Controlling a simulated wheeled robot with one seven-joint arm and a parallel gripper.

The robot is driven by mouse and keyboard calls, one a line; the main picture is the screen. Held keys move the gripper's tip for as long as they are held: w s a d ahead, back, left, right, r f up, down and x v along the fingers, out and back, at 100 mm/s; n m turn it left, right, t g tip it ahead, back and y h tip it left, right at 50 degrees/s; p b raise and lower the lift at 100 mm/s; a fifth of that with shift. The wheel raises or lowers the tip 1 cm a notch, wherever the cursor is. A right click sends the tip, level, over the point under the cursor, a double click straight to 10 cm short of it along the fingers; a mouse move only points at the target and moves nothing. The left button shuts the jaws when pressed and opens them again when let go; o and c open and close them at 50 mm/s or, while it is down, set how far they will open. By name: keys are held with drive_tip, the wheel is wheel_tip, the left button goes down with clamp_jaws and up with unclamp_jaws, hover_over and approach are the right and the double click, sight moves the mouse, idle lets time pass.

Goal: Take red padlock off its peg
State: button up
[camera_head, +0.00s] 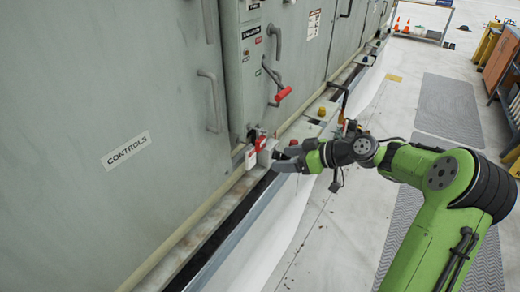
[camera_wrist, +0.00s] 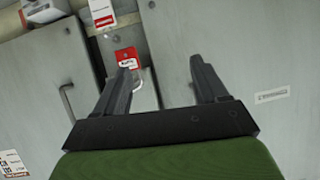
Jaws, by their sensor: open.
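The red padlock (camera_head: 260,143) hangs at the lower edge of the grey-green cabinet, beside a white-and-red tag (camera_head: 250,159). In the wrist view the padlock (camera_wrist: 127,57) shows a red body with a white label and a pale curved shackle beside it. It lies near the left fingertip, towards the left of the gap between the fingers; I cannot tell whether they touch. My gripper (camera_wrist: 160,68) is open with nothing seen held. In the head view my gripper (camera_head: 282,160) is just right of the padlock. The peg is not clearly visible.
A lever with a red grip (camera_head: 283,94) sticks out above the padlock. Cabinet handles (camera_head: 209,101) project at the left. A red knob (camera_head: 293,142) and a yellow knob (camera_head: 322,111) stand along the ledge. The floor at right is mostly open.

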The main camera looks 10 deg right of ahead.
sight(263, 141)
drive_tip(key=w+d+t+y, duration=0.1)
drive_tip(key=w+d+t, duration=0.15)
drive_tip(key=d, duration=0.35)
drive_tip(key=shift+t, duration=0.35)
drive_tip(key=b+x, duration=0.1)
drive_tip(key=x, duration=0.6)
drive_tip(key=b+x, duration=0.1)
drive_tip(key=x, duration=0.7)
drive_tip(key=shift+s+a+r, duration=0.1)
drive_tip(key=shift+a+r, duration=0.05)
drive_tip(key=shift+a, duration=0.2)
drive_tip(key=shift+s, duration=0.1)
drive_tip(key=shift+c, duration=0.6)
drive_tip(key=c, duration=1)
drive_tip(key=shift+r, duration=0.1)
